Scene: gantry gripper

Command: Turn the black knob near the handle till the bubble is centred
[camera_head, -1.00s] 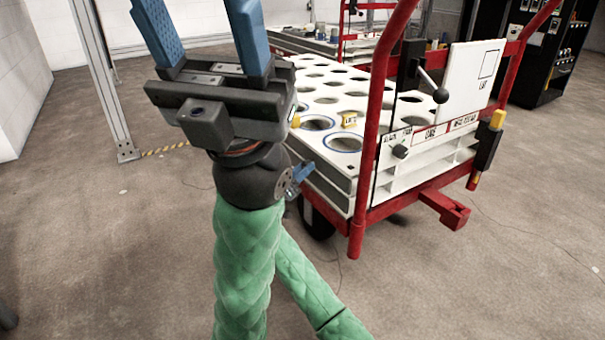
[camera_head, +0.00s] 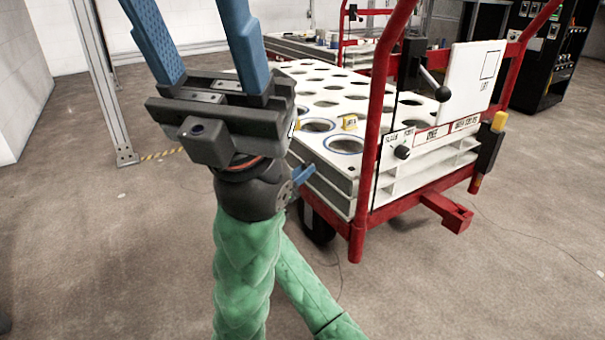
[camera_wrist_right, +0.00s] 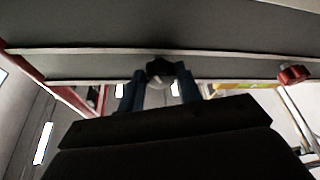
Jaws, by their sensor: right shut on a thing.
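My right gripper (camera_head: 195,35) points upward at the left of the head view, on a green-sleeved arm. Its blue fingertips run out of the top of that picture, so what they hold is hidden there. In the right wrist view the gripper (camera_wrist_right: 159,80) has its fingers on both sides of a small black knob (camera_wrist_right: 160,67) beneath a grey plate, and is shut on it. The handle is not clearly seen, and no bubble can be made out. My left gripper is not in view.
In the wrist view a red knob (camera_wrist_right: 293,74) and a yellow bar (camera_wrist_right: 238,85) lie to the right. In the head view a red-framed cart (camera_head: 372,130) with a white holed top stands right of my arm. The floor in front is clear.

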